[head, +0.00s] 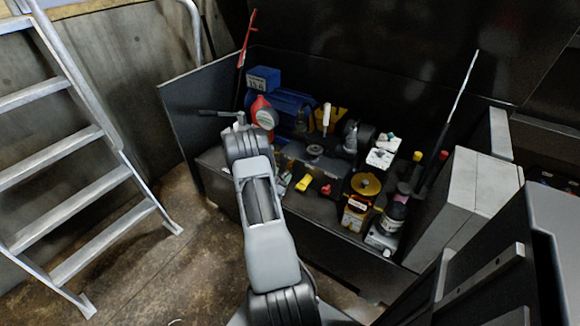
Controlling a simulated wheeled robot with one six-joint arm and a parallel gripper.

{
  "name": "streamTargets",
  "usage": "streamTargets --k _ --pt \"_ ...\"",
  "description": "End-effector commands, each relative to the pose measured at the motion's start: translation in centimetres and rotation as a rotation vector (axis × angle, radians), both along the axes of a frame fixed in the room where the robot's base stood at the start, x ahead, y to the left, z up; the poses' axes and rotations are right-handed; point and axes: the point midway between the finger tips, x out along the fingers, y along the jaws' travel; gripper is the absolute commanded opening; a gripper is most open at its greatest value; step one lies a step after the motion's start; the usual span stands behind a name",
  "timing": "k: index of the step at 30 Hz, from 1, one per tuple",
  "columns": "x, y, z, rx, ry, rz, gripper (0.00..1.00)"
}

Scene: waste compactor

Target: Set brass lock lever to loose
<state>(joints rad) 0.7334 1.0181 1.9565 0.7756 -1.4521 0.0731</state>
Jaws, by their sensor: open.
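My arm reaches up the middle of the head view, and my gripper (238,119) is at its far end, left of the machinery. The gripper is small here and partly hidden behind my wrist; it is open, and I see nothing held in it. I cannot make out a brass lock lever for certain. A small yellow handle (303,183) and a small red handle (325,189) sit low in the middle of the machine, to the right of my arm and apart from the gripper. My arm hides part of the machine's left side.
A blue motor (291,112) and a red container (263,113) stand close to the right of my gripper. A grey cabinet (459,204) stands further right. A metal ladder (78,205) stands left, with bare floor beside it.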

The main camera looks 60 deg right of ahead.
Motion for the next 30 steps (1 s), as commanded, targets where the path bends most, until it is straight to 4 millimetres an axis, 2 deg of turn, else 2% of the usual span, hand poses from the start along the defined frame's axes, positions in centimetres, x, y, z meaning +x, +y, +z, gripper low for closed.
streamTargets --k 6,12,18,27,30 --pt "0.2 -3.8 -0.1 -0.001 -0.001 -0.001 0.48" --pt "0.4 -6.0 -0.1 0.001 -0.001 0.001 0.48" --pt "0.5 -7.0 0.0 0.001 0.001 0.001 0.48" --pt "0.5 -7.1 0.0 0.002 0.001 0.002 0.48" --pt "0.5 -7.0 0.0 0.002 0.001 0.002 0.39"
